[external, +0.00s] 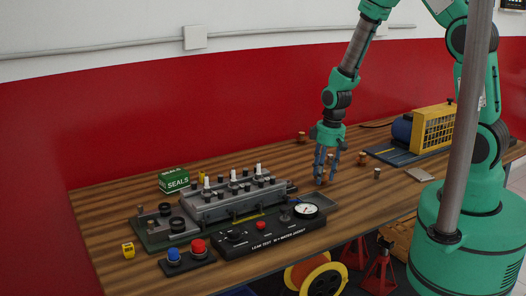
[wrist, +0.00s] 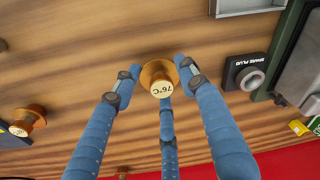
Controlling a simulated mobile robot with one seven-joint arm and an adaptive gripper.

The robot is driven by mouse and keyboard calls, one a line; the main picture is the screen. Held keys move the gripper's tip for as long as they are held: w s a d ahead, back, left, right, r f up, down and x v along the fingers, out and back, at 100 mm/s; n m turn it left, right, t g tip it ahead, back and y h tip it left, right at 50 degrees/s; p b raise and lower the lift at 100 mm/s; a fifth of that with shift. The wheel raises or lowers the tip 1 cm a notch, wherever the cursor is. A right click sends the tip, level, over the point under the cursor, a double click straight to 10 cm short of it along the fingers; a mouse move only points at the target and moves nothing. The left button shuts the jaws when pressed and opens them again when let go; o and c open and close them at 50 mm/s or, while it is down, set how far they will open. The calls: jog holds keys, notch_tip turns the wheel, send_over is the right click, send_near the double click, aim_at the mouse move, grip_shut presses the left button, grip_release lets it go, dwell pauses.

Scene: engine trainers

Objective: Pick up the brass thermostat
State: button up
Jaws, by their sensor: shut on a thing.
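A brass thermostat (wrist: 158,78) with a pale round end marked 76°C is between the blue fingertips of my gripper (wrist: 157,72) in the wrist view. My gripper is shut on it, with fingers on both sides and a third finger below it in the picture. In the external view my gripper (external: 322,178) points down, low over the wooden table to the right of the engine block. The fingers mostly hide the held thermostat there. I cannot tell whether it touches the table.
Another brass piece (wrist: 28,122) lies to the left in the wrist view. Similar small pieces (external: 377,173) stand around my gripper. A spare plug block (wrist: 248,74), the engine block (external: 232,200) and a gauge panel (external: 265,232) are nearby. A yellow-fronted unit (external: 434,129) stands at the right.

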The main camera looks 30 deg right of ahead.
jog(key=shift+r, duration=0.5)
notch_tip(320, 180, up, 3)
jog(key=shift+s+f+p, duration=0.15)
jog(key=shift+p, duration=0.35)
jog(key=s+d, duration=0.1)
jog(key=s, duration=0.4)
jog(key=s+d, duration=0.1)
jog(key=s, duration=0.4)
jog(key=s+d+r+p, duration=0.1)
jog(key=s, duration=0.4)
jog(key=shift+s+d+r, duration=0.1)
jog(key=shift+s+d, duration=0.05)
jog(key=shift+d, duration=0.25)
jog(key=shift+d, duration=0.45)
jog(key=s+d+b, duration=0.1)
jog(key=s+d, duration=0.6)
jog(key=d, duration=0.4)
jog(key=s+d+r+b, duration=0.1)
jog(key=s+d, duration=0.6)
jog(key=d, duration=0.5)
jog(key=shift+s+m, duration=0.15)
jog(key=shift+m, duration=0.25)
jog(key=shift+d+r, duration=0.1)
jog(key=shift+d, duration=0.05)
